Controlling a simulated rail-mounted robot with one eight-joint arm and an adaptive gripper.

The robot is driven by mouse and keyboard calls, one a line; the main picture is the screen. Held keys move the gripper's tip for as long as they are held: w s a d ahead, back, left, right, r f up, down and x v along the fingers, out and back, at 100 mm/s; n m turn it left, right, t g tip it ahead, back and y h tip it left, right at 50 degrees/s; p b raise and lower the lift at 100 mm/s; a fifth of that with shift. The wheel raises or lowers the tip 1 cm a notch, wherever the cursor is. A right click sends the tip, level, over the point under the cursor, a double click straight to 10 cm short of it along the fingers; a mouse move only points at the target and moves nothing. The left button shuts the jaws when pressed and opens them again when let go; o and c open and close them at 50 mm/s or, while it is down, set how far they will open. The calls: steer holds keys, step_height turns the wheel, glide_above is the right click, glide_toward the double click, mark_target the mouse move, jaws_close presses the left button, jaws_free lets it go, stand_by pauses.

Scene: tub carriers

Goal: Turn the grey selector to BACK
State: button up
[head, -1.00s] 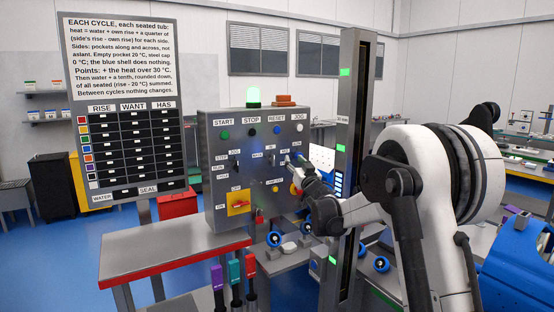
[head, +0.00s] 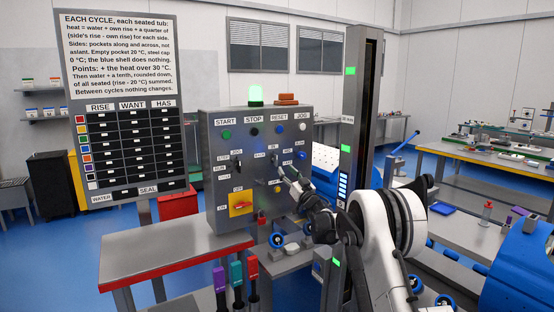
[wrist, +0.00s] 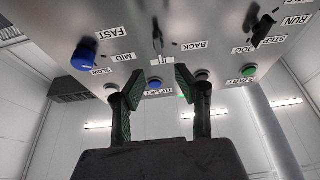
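The grey selector (wrist: 158,40) is on the control panel (head: 220,190), in the upper middle of the wrist view, where the panel appears upside down. The BACK label (wrist: 195,45) is to its right there; another label sits just below it. In the head view, the BACK label (head: 259,155) is left of the selector area, which my gripper partly covers. I cannot tell exactly where the selector points. My gripper (head: 284,171) is close to the panel. In the wrist view its two fingers (wrist: 159,80) are apart with nothing between them, below the selector in the picture, not around it.
A blue knob (wrist: 86,56) with FAST, MID and SLOW labels and a black selector (wrist: 263,28) flank the grey one. The blue RESET button (wrist: 154,84) shows between the fingers. A yellow-plated red switch (head: 240,203) is lower on the panel. A dark post (head: 362,110) stands right of it.

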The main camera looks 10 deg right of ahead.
mark_target(277, 159)
steer(key=p+x, duration=0.1)
steer(key=x, duration=0.7)
steer(key=shift+w+a+r, duration=0.15)
steer(key=shift+w+r, duration=0.05)
steer(key=shift+w, duration=0.1)
jaws_close()
